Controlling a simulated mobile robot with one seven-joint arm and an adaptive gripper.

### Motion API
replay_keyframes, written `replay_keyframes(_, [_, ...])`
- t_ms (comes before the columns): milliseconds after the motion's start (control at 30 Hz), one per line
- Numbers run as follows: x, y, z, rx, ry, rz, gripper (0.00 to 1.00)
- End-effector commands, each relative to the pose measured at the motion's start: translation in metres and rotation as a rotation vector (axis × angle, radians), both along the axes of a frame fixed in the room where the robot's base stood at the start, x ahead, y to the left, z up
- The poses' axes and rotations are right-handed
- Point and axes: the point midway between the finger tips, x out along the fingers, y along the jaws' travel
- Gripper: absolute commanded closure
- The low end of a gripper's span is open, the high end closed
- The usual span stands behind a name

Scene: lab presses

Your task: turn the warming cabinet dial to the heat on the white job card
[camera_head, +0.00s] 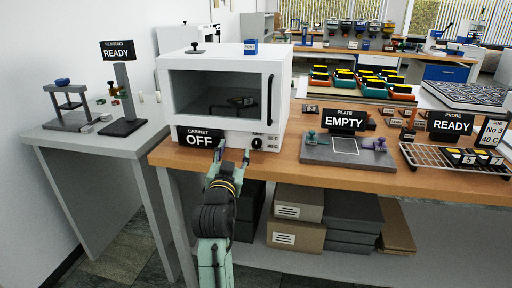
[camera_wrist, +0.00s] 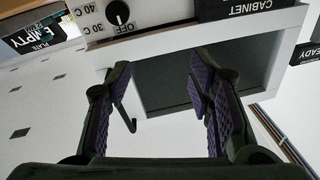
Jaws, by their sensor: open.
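The white warming cabinet (camera_head: 225,95) stands on the wooden bench, and its black sign (camera_head: 200,137) reads CABINET OFF. Its black dial (camera_head: 257,143) is low on the front, at the right; in the wrist view the dial (camera_wrist: 118,13) has a white mark that appears to point at the OFF label, with 30 C and 40 C beside it. The white job card (camera_head: 491,131) at the far right reads JOB No 3, 40 C. My gripper (camera_head: 234,151) is open and empty, in front of the cabinet just left of the dial. It also shows in the wrist view (camera_wrist: 160,68), apart from the dial.
A grey plate fixture (camera_head: 345,160) with an EMPTY sign is right of the cabinet. A wire rack (camera_head: 455,160) is near the job card, by a PROBE READY sign (camera_head: 451,125). A grey table (camera_head: 65,137) with a rebound stand is at left. Boxes (camera_head: 297,203) sit under the bench.

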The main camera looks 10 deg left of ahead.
Motion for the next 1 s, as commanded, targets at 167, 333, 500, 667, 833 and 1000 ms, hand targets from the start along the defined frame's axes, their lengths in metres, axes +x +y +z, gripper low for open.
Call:
replay_keyframes(167, [0.018,-0.038,-0.04,-0.003,0.102,-0.096,0.52])
replay_keyframes(333, [0.035,-0.042,-0.041,-0.003,0.11,-0.105,0.52])
replay_keyframes(500, [0.067,-0.042,-0.039,-0.003,0.109,-0.103,0.52])
replay_keyframes(667, [0.096,-0.043,-0.039,-0.003,0.108,-0.102,0.52])
replay_keyframes(833, [0.117,-0.044,-0.04,-0.003,0.107,-0.1,0.52])
replay_keyframes(1000, [0.125,-0.044,-0.041,-0.003,0.106,-0.099,0.52])
